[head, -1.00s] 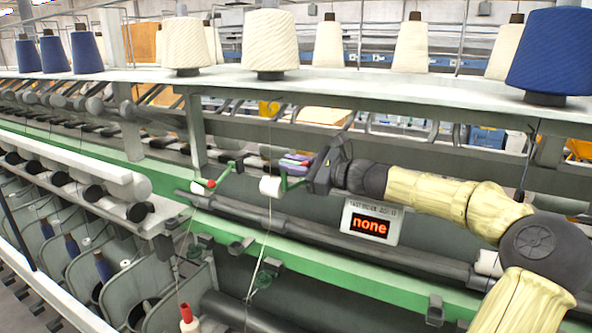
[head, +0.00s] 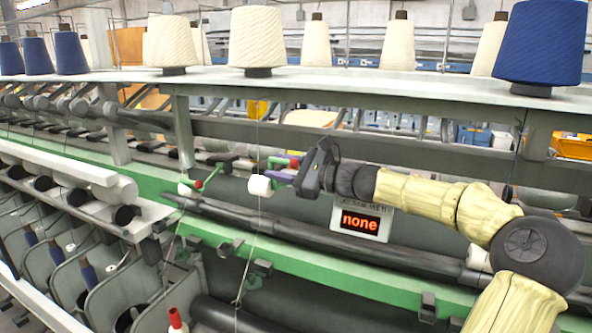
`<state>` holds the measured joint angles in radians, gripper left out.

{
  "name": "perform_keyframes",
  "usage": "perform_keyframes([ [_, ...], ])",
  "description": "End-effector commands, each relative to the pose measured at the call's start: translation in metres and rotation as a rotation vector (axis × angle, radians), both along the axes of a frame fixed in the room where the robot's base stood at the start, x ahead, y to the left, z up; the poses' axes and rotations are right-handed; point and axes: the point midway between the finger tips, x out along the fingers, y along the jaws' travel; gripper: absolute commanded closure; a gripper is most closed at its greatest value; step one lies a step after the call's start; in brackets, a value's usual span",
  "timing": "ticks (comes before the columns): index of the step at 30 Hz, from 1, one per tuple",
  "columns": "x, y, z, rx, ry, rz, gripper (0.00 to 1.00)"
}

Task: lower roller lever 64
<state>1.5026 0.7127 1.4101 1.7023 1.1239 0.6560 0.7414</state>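A roller lever (head: 279,160) with a green arm and a white roller (head: 260,186) shows in the middle of the head view. My gripper (head: 280,169) is right at it, reaching in from the right. Its purple-tipped fingers look apart, one above the other. The fingers partly cover the lever, so I cannot tell whether they touch it. A second lever (head: 207,177) with a green arm and red knob stands to the left, with its own white roller. No readable number shows on either lever.
A display (head: 361,220) below my arm reads "none". A dark roller bar (head: 330,238) and a green rail (head: 300,268) run along the machine below. Cream (head: 256,40) and blue (head: 540,42) yarn cones stand on the shelf above. Thin threads hang near the levers.

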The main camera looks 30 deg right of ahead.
Motion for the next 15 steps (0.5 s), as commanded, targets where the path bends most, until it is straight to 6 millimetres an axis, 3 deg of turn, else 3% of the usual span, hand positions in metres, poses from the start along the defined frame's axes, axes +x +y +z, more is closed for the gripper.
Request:
perform_keyframes([
  [5, -0.01, -0.009, -0.001, -0.001, 0.001, -0.003, 0.65],
  [15, -0.056, -0.045, -0.002, -0.001, 0.0, -0.006, 0.65],
])
